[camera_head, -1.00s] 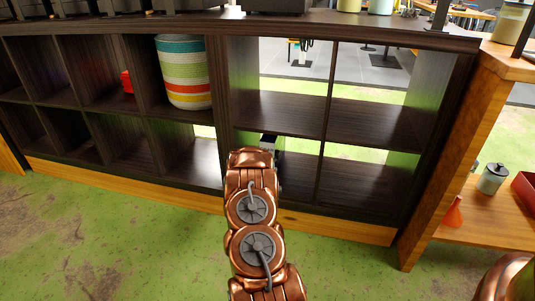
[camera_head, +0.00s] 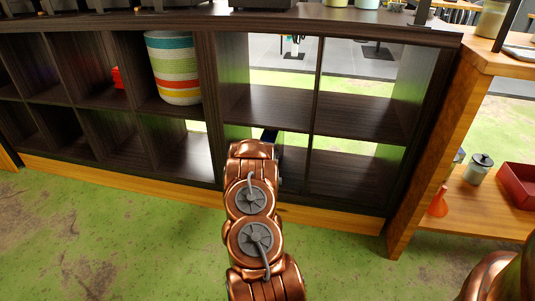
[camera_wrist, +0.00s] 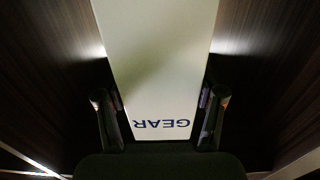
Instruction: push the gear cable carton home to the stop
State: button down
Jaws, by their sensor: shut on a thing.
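The gear cable carton (camera_wrist: 158,70) is a long pale box marked GEAR, upside down in the wrist view. It runs away from my gripper (camera_wrist: 160,100) between dark compartment walls. My gripper is shut on the carton, one finger at each side near its lettered end. In the head view my copper arm reaches into a lower compartment of the dark shelf unit (camera_head: 263,118) and hides the carton there. The carton's far end is cut off by the top of the wrist view, so I cannot tell whether it touches a stop.
A striped round basket (camera_head: 174,68) and a red object (camera_head: 117,77) sit in upper compartments. At right, a wooden shelf (camera_head: 470,222) holds a lidded jar (camera_head: 479,168), an orange funnel (camera_head: 438,203) and a red bin (camera_head: 518,184). The green floor in front is open.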

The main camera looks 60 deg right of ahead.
jog(key=shift+c, duration=0.2)
grip_release()
jog(key=v, duration=1.2)
dwell(0.7)
